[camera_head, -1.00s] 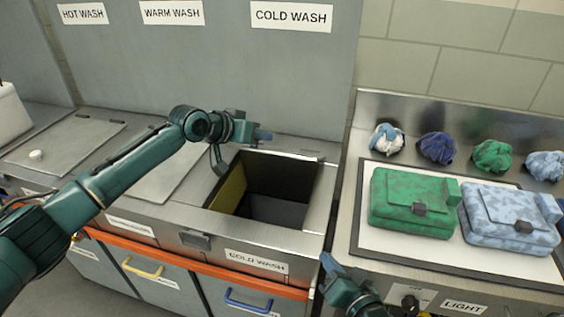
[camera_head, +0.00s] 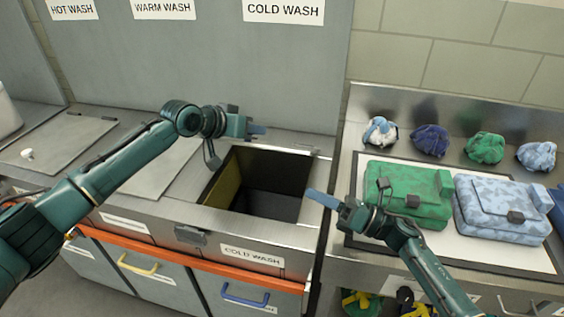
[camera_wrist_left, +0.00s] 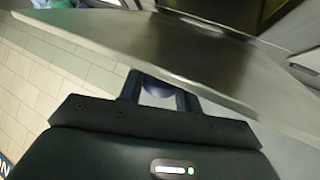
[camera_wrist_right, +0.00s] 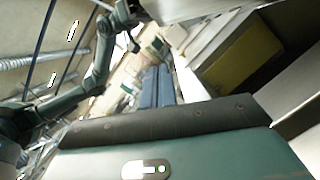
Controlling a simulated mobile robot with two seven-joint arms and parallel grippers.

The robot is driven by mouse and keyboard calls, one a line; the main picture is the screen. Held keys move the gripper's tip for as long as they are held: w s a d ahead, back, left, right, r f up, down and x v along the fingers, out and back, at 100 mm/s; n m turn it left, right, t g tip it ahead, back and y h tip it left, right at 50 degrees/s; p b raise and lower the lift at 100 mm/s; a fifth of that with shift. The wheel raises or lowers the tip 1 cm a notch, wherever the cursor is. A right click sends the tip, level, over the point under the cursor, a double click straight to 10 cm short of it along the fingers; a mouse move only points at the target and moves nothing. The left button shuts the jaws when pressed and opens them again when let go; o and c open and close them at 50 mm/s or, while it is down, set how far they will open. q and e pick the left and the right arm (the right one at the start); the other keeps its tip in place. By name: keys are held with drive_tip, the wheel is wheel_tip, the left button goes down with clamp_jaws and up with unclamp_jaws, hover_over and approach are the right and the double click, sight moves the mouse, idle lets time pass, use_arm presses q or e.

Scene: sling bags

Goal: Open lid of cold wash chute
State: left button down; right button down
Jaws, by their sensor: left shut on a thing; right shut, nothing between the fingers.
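The cold wash chute (camera_head: 258,186) stands uncovered in the head view, its dark opening framed by metal. My left gripper (camera_head: 257,130) is above the back left of this opening. In the left wrist view its fingers (camera_wrist_left: 160,88) are shut around a dark round knob (camera_wrist_left: 157,86), beside a broad tilted metal plate (camera_wrist_left: 190,48) that looks like the lid. The lid is hard to make out in the head view. My right gripper (camera_head: 318,197) is shut and empty at the right of the opening; its closed fingers (camera_wrist_right: 156,86) show in the right wrist view.
The hot wash lid (camera_head: 62,140) lies closed at the left, and another flat metal lid (camera_head: 155,168) lies beside the opening. At right, a tray (camera_head: 470,251) holds a green bag (camera_head: 400,180) and a light blue bag (camera_head: 500,207), with several cloth bundles behind.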

use_arm(q)
drive_tip(key=shift+r, duration=0.1)
use_arm(e)
drive_tip(key=w+a+r, duration=0.5)
drive_tip(key=w+a, duration=0.1)
drive_tip(key=a, duration=0.2)
drive_tip(key=shift+w+n, duration=0.25)
drive_tip(key=shift+n, duration=0.15)
